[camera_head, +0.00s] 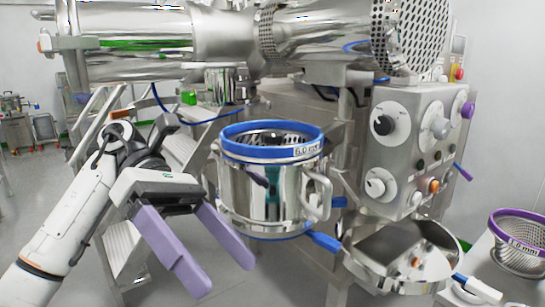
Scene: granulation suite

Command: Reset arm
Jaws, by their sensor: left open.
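My left gripper (222,264) has two purple fingers spread apart, with nothing between them. It hangs in front of and to the left of a steel vessel. My left arm (82,212) comes in from the lower left, bent at the wrist. The steel vessel (252,192) has a blue rim marked 6.0 mm and a side handle. The right finger shows close to the vessel's lower left side; I cannot tell whether they touch. My right gripper does not show.
A machine panel with knobs (421,143) stands right of the vessel. A purple-rimmed sieve (519,243) marked 1.0 mm sits at the right edge. Steps (180,150) stand behind my left arm. Large steel cylinders (320,35) span the top.

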